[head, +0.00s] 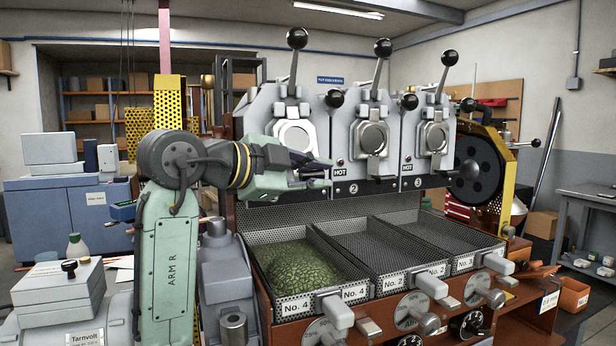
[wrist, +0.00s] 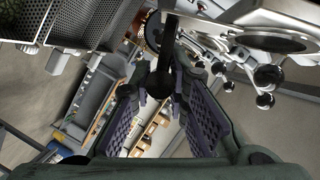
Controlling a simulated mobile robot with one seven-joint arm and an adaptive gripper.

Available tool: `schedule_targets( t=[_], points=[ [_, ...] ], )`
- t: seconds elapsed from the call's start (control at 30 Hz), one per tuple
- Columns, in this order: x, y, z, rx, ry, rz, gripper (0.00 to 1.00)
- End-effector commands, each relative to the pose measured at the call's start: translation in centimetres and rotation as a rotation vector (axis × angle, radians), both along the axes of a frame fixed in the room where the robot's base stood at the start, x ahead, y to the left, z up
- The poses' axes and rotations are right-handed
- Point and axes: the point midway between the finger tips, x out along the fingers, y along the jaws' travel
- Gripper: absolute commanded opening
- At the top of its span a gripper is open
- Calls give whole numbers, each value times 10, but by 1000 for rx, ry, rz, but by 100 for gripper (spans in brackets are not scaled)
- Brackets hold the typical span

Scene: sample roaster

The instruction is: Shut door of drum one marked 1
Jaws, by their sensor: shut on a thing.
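Drum one (head: 296,108) is the leftmost of three grey roaster heads in the head view; my gripper hides its number plate. Its round door area (head: 296,135) shows a bright disc in a ring, paler than the doors of drums 2 and 3; I cannot tell how far it stands open. My gripper (head: 318,168) reaches in from the left, just below that disc. In the wrist view my gripper (wrist: 160,90) has its fingers on a black ball knob (wrist: 161,82) at the end of a dark rod. The knob is hidden in the head view.
Drum 2 (head: 372,105) and drum 3 (head: 437,105) stand to the right, with black-knobbed levers above. Below are mesh trays, the left one holding green beans (head: 300,262). A white box (head: 62,295) stands at lower left. A grey bench (head: 590,225) is at the right.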

Motion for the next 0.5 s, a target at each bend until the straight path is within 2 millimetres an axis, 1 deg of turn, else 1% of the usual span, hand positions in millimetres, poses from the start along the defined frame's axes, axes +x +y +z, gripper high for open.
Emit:
schedule_targets(
  t=[0.03,0.1,0.33,0.5],
  points=[
    [6,2,-10,8,-35,4,0],
    [12,5,-15,27,-90,5,0],
    [31,11,-26,78,-239,5,0],
    [41,14,-30,77,-234,5,0]
  ],
)
